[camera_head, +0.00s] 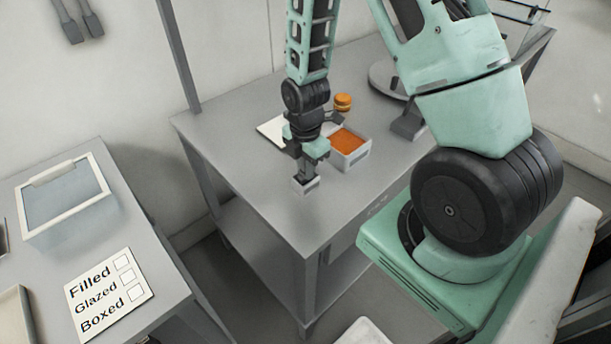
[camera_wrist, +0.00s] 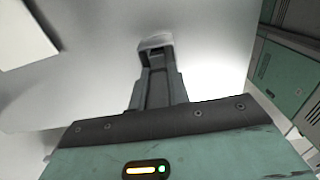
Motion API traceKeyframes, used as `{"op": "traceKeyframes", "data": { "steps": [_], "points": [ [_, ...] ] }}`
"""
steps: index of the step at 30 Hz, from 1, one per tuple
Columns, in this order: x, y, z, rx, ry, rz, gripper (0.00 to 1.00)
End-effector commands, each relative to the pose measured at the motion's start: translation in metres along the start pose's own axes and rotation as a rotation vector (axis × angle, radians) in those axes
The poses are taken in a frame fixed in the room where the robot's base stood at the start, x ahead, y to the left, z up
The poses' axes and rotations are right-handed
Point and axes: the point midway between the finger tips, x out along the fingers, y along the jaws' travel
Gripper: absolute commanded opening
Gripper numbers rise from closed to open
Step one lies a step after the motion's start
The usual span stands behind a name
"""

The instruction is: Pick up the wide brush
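My gripper (camera_head: 306,168) points down over the grey table, near its front left part. A small pale, box-like piece with a darker top (camera_head: 306,185) is at its fingertips, at or just above the table top. In the wrist view my gripper's fingers (camera_wrist: 157,55) are close together, and the pale piece (camera_wrist: 155,41) shows at their tips. I cannot tell whether this piece is the wide brush or a holder, nor whether the fingers grip it. No other thing on the table is clearly a brush.
An orange-filled tray (camera_head: 364,157) stands right behind my gripper, with orange-brown rounds (camera_head: 343,102) farther back. A white board (camera_head: 268,130) lies to the left. Two dark flat tools (camera_head: 70,30) hang on the wall. The left table holds a lidded box (camera_head: 62,236) and a sign (camera_head: 110,293).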

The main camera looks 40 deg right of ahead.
Motion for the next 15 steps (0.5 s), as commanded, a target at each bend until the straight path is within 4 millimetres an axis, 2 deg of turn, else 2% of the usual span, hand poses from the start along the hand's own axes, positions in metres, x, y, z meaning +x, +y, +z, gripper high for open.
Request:
{"op": "traceKeyframes", "data": {
  "steps": [10,15],
  "points": [
    [-0.002,0.000,0.000,0.000,0.000,0.001,0.00],
    [-0.012,0.001,0.000,0.001,0.001,0.003,0.00]
  ]
}}
